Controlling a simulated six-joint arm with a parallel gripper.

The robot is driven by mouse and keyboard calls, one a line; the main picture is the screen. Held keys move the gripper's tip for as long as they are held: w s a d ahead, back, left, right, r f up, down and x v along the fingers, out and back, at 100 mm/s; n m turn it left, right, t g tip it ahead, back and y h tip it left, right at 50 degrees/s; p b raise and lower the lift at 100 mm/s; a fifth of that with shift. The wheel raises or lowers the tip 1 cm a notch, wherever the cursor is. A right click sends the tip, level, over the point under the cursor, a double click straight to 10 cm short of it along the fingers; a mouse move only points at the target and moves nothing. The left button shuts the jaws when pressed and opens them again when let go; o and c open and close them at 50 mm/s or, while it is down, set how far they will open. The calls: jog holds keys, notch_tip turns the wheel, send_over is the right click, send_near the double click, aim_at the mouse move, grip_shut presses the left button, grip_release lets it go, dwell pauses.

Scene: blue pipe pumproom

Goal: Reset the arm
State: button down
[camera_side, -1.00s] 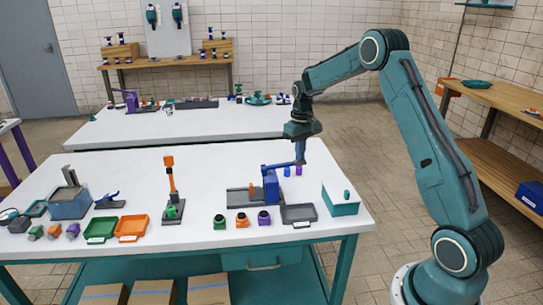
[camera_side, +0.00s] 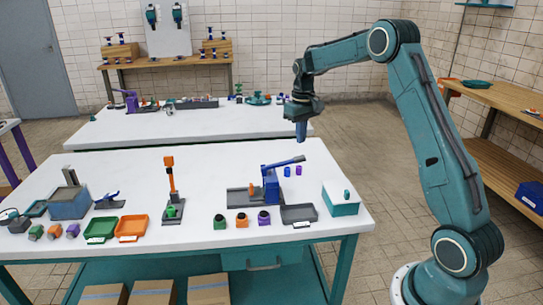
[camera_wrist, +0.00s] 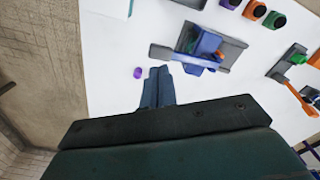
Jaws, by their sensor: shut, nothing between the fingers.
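My gripper (camera_side: 301,131) is shut and empty. It hangs fingers down in the air above the far right part of the near white table (camera_side: 140,180). Its closed blue fingers (camera_wrist: 157,88) also show in the wrist view. Below it stands a blue lever press (camera_side: 270,186) on a grey base, its handle (camera_side: 290,161) sloping up to the right. There is a clear gap between fingertips and handle in the side view. The press also shows in the wrist view (camera_wrist: 205,45), ahead of the fingers.
An orange upright tool (camera_side: 171,178) stands left. A second white table (camera_side: 190,124) lies behind. Air around the gripper is free.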

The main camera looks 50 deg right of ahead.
jog(key=shift+r, duration=0.35)
jog(key=shift+a+r, duration=0.2)
jog(key=shift+a, duration=0.05)
jog(key=s+a+r+n+t, duration=0.1)
jog(key=s+a+r+t, duration=0.2)
jog(key=s+a+r, duration=1)
jog(key=s+a+f+n+t, duration=0.1)
jog(key=s+a, duration=0.4)
jog(key=s, duration=0.3)
jog(key=s+a+f+n+t, duration=0.1)
jog(key=s+a+f, duration=0.1)
jog(key=s+a, duration=0.4)
jog(key=shift+s+a+t, duration=0.15)
jog(key=shift+s+t, duration=0.15)
jog(key=shift+s, duration=0.9)
